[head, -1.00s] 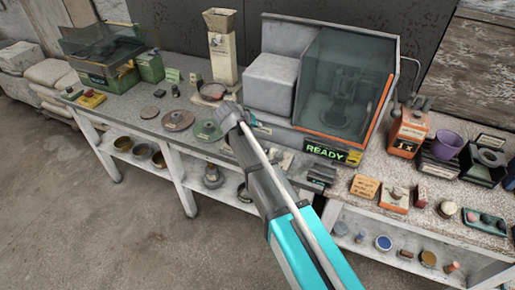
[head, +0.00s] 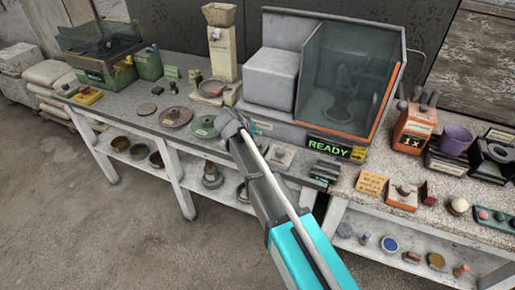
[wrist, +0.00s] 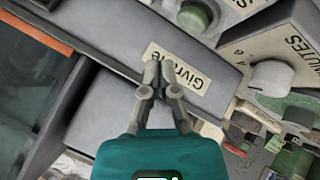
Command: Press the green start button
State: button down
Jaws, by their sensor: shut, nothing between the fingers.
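A round green button (wrist: 195,16) in a grey collar shows at the top of the wrist view, beside a white label cut off by the frame edge. My gripper (wrist: 152,72) is shut and empty. In the head view my gripper (head: 232,122) is in front of the left part of the grey machine (head: 272,78). The button cannot be made out there.
A white knob (wrist: 272,75) with a "MINUTES" scale is right of the button. The machine has a clear hood (head: 345,75) and a lit READY sign (head: 325,147). A stone pillar (head: 222,50) and flat discs (head: 176,117) stand left; an orange box (head: 414,128) and purple cup (head: 455,139) stand right.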

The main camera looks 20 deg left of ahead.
jog(key=shift+f+b, duration=0.9)
jog(key=shift+f, duration=0.35)
